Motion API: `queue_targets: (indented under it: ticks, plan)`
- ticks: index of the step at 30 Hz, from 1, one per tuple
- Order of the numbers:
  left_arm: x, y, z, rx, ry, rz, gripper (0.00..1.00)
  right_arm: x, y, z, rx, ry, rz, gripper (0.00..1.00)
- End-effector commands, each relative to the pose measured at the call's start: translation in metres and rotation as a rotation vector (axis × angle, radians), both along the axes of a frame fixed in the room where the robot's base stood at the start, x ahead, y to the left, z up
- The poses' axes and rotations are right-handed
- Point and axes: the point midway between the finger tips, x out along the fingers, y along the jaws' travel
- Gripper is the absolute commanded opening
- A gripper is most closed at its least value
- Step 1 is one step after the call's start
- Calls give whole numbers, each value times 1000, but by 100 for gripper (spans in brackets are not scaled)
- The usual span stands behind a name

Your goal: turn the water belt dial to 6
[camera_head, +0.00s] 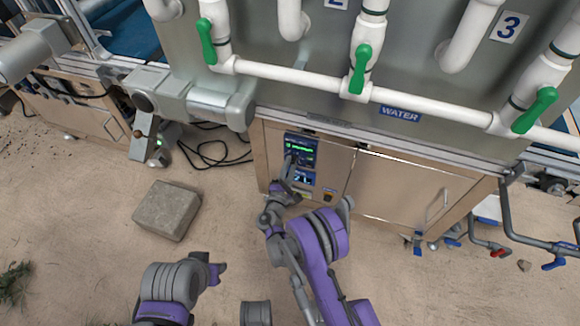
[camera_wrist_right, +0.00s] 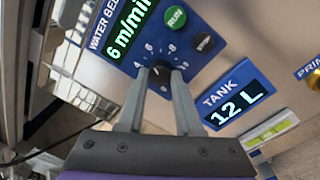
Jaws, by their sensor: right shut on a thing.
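The water belt dial (camera_wrist_right: 160,71) is a small dark knob on a blue panel (camera_wrist_right: 205,75) with white numbers around it. Its pointer is too small to read surely. The green water belt display (camera_wrist_right: 128,32) above it reads 6 m/min. My right gripper (camera_wrist_right: 158,80) is shut on the dial, with one grey finger on each side of it. In the head view, my right gripper (camera_head: 289,163) reaches the blue panel (camera_head: 301,146) on the cabinet front and hides the dial.
A green RUN button (camera_wrist_right: 176,17) and a black button (camera_wrist_right: 204,43) sit close to the dial. A tank display (camera_wrist_right: 238,102) reads 12 L. White pipes with green valve handles (camera_head: 361,68) run above the cabinet (camera_head: 410,190). A stone block (camera_head: 167,210) lies on the sandy ground.

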Motion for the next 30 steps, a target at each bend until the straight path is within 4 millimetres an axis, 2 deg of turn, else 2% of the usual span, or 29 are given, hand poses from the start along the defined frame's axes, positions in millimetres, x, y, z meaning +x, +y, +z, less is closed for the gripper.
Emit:
queue_targets:
  ticks: [17,18,23,30]
  plan:
    - [0,0,-1,0,0,0,40,0,0,0,34,-12,-1,0]
    - [0,0,-1,0,0,0,40,0,0,0,34,-12,-1,36]
    - [0,0,-1,0,0,0,40,0,0,0,33,-11,-1,64]
    - [0,0,-1,0,0,0,40,0,0,0,33,-11,0,64]
